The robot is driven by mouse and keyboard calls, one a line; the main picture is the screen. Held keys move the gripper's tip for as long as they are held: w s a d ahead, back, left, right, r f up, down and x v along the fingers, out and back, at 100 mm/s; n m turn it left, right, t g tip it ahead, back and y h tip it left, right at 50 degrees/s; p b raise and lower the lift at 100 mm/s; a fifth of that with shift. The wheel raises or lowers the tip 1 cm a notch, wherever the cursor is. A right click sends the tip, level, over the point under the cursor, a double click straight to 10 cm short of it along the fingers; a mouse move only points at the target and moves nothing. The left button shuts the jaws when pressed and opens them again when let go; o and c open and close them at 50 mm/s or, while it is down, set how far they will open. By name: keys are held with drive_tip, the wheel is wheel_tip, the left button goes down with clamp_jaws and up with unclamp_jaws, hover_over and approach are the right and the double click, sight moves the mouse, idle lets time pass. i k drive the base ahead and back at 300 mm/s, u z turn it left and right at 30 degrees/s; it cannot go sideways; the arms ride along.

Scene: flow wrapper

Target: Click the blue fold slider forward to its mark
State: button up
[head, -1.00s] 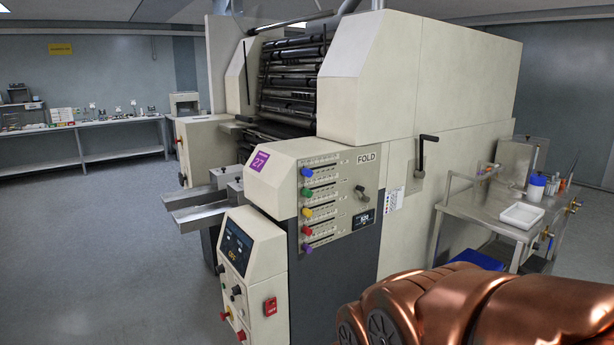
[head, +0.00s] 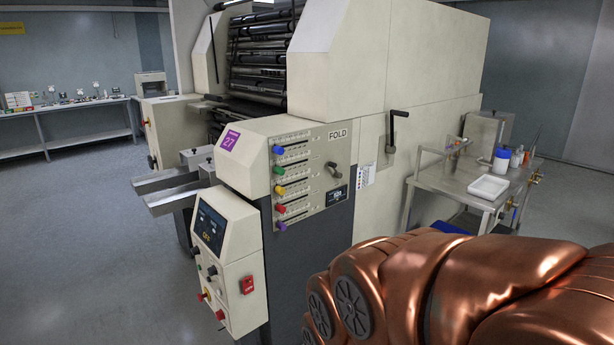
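The blue fold slider (head: 278,150) is a small round knob at the left end of the top row on the fold panel (head: 342,153) of the large cream machine. Below it on the same panel are green, yellow, red and purple knobs, each at the left of its own scale row. The marks on the scales are too small to read. My copper-coloured arm fills the lower right of the head view. My gripper is not in view.
The control box (head: 224,257) with screen and buttons juts out below the panel. Metal rails (head: 168,190) stick out at left. A black crank (head: 393,130) is on the machine's side. A steel cart (head: 450,181) stands at right. Grey floor is open at left.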

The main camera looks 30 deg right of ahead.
sight(279, 151)
drive_tip(key=z, duration=1.7)
drive_tip(key=i, duration=0.8)
drive_tip(key=u, duration=2.85)
